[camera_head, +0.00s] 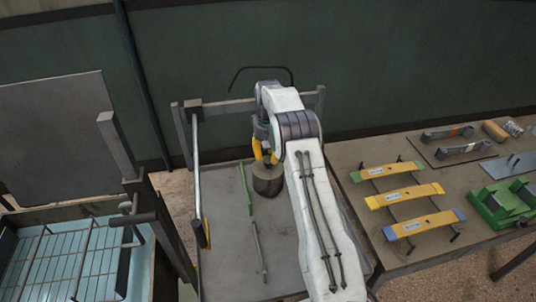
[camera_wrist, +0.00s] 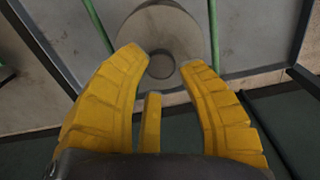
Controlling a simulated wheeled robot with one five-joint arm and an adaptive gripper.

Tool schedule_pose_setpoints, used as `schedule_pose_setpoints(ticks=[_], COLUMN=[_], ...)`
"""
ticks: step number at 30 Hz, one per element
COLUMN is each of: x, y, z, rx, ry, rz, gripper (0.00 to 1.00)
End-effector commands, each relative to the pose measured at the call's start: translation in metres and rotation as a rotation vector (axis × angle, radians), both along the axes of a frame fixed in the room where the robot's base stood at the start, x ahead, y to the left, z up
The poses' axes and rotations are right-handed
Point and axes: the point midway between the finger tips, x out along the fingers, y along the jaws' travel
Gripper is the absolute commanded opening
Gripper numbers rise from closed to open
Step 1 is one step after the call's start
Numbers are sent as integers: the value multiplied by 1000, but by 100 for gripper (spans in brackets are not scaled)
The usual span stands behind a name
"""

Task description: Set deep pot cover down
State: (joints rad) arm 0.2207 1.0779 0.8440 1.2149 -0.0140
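The deep pot cover (camera_wrist: 188,30) looks like a pale round disc with a small dark knob in the wrist view. In the head view a brown, round, cylinder-like body (camera_head: 268,182) stands on the grey bench top, just below my gripper. I cannot tell there where the cover ends and any pot begins. My gripper (camera_wrist: 164,62) has its yellow fingers spread, with the knob showing between the tips. A gap shows on each side of the knob. My gripper also shows in the head view (camera_head: 266,154), with the arm hiding part of it.
A green rod (camera_head: 245,188) and a thin grey rod (camera_head: 259,248) lie left of the round body. An upright post (camera_head: 196,180) stands farther left, near a blue wire-racked basin (camera_head: 70,262). At right, a table (camera_head: 358,158) holds yellow bars (camera_head: 392,170) and a green fixture (camera_head: 503,203).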

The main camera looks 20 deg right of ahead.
Motion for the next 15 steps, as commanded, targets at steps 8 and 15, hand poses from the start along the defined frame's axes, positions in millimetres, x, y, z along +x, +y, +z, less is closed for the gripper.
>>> schedule_pose_setpoints(ticks=[8, 15], x=[0, 0], y=[0, 0], z=[0, 7], rx=[0, 0], ry=[0, -1], rz=[0, 0], gripper=[47, 47])
